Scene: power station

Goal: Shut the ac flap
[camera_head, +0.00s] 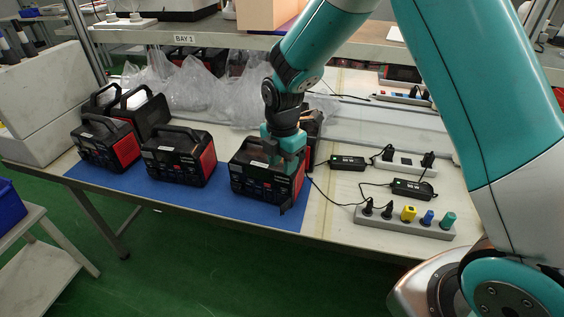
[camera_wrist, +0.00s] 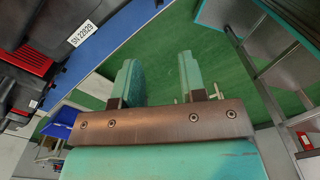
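A black power station with red side panels (camera_head: 252,180) stands on the blue mat (camera_head: 225,207) near the table's front edge. A small dark flap (camera_head: 287,207) appears to stick out at its front right lower corner; its exact angle is hard to tell. My gripper (camera_head: 285,158) is in front of the upper right of this station, hiding part of its face. In the wrist view my gripper (camera_wrist: 157,72) has its two teal fingers apart with only green floor between them. The station's dark body (camera_wrist: 40,50) with an SN 22829 label shows at upper left there; the flap is not clearly visible.
Two more similar stations, a middle one (camera_head: 180,156) and a left one (camera_head: 105,143), stand on the mat. Right of it are a grey power strip with coloured plugs (camera_head: 405,222) and black adapters with cables (camera_head: 348,162). A shelf (camera_head: 190,40) runs above.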

